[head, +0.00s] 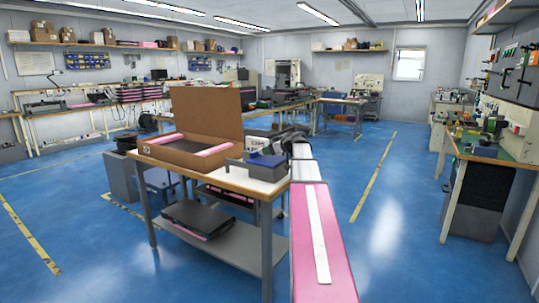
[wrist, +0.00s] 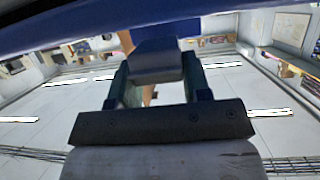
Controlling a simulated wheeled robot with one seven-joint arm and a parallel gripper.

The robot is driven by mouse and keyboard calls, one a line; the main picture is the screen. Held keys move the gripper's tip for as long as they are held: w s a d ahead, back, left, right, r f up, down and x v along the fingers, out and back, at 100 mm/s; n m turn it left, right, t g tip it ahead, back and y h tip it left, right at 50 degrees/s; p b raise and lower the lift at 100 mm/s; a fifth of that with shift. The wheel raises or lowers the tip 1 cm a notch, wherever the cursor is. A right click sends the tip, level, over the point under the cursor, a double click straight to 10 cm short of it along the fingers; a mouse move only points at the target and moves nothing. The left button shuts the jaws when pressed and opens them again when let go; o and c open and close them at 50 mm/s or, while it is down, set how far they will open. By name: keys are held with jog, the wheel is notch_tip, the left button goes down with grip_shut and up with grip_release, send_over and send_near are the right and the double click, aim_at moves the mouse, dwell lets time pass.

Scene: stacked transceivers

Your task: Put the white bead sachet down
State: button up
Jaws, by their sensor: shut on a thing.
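My gripper (wrist: 156,68) has its two fingers on either side of a grey-looking, shadowed block shape, and it is shut on it. I take this shape to be the white bead sachet (wrist: 155,58). In the head view, a small white piece with dark marks (head: 256,143) shows at the end of my arm, above the right end of the workbench (head: 220,182). It looks like the sachet, but it is too small to be sure. My fingers are hard to make out in the head view, and whether the sachet touches anything below cannot be told.
An open cardboard box (head: 205,110) with pink foam stands on the workbench, left of my arm. A blue item (head: 268,160) sits in a grey tray (head: 236,166) at the bench's right end. A dark case (head: 200,218) lies on the lower shelf.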

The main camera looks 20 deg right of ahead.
jog(key=shift+f, duration=0.85)
jog(key=shift+f, duration=0.15)
jog(key=o, duration=0.9)
